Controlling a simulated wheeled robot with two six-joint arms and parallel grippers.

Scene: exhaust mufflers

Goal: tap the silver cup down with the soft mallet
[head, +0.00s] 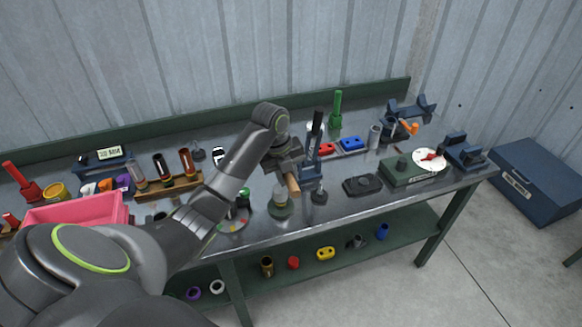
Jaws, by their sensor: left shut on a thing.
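My left gripper (291,166) is over the middle of the bench, shut on the soft mallet. A tan, wood-coloured part of the mallet (293,184) shows just below the fingers; the rest is hidden by the gripper. A small silver cup (280,190) appears to sit upright on a round green base (280,209), just below and left of the mallet. The mallet part looks close beside the cup; I cannot tell whether they touch. My right gripper is not in view.
A black block (362,185) and a green fixture (408,172) lie further right. A pink bin (80,211) and wooden rack (167,187) are left. Bare bench (340,213) shows at the front.

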